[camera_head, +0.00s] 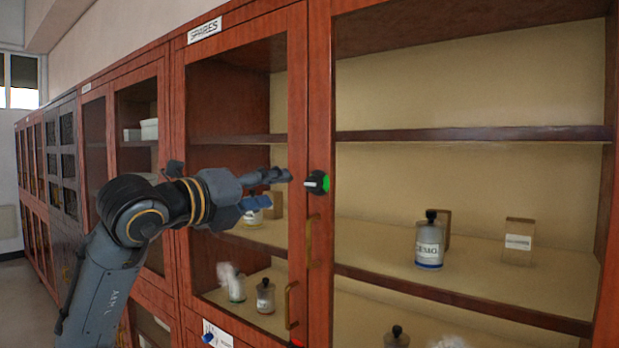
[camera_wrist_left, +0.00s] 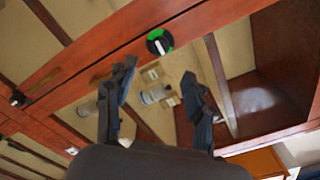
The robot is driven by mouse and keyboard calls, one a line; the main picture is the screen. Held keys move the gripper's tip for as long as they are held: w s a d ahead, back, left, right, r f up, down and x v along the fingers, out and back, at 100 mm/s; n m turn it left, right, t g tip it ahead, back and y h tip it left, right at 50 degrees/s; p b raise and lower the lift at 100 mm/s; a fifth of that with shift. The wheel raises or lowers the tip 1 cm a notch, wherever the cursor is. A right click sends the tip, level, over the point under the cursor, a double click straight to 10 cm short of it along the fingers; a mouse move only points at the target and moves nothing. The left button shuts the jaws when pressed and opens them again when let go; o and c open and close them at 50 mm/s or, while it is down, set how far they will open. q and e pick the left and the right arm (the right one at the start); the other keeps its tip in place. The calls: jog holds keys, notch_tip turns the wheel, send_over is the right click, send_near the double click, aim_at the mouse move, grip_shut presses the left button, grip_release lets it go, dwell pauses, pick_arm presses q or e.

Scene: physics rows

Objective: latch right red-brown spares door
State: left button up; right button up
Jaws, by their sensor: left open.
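The red-brown spares cabinet fills the head view, with a "SPARES" label (camera_head: 205,30) above its left door (camera_head: 297,100). The right door's red-brown frame (camera_head: 320,110) stands beside it and looks about flush; I cannot tell whether it is fully closed. A round black and green latch knob (camera_head: 317,182) sits on this frame; it also shows in the wrist view (camera_wrist_left: 159,42) with a white bar across it. My left gripper (camera_head: 277,189) is open and empty, just left of the knob and apart from it. Its two fingers (camera_wrist_left: 158,82) show spread below the knob in the wrist view.
Brass handles (camera_head: 291,305) (camera_head: 312,240) stick out low on the door frames. A labelled bottle (camera_head: 429,245) and small boxes (camera_head: 519,240) stand on the shelves. More cabinets (camera_head: 68,140) run along the wall to the left.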

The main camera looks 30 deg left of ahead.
aim_at(310, 185)
pick_arm(q)
jog(key=w+p, duration=0.1)
jog(key=w, duration=0.2)
jog(key=w+p, duration=0.1)
jog(key=w, duration=0.2)
jog(key=w+p, duration=0.2)
jog(key=w, duration=0.1)
jog(key=shift+w+d+r, duration=0.1)
jog(key=shift+w+d, duration=0.25)
jog(key=shift+d, duration=0.05)
jog(key=shift+w, duration=0.45)
grip_shut()
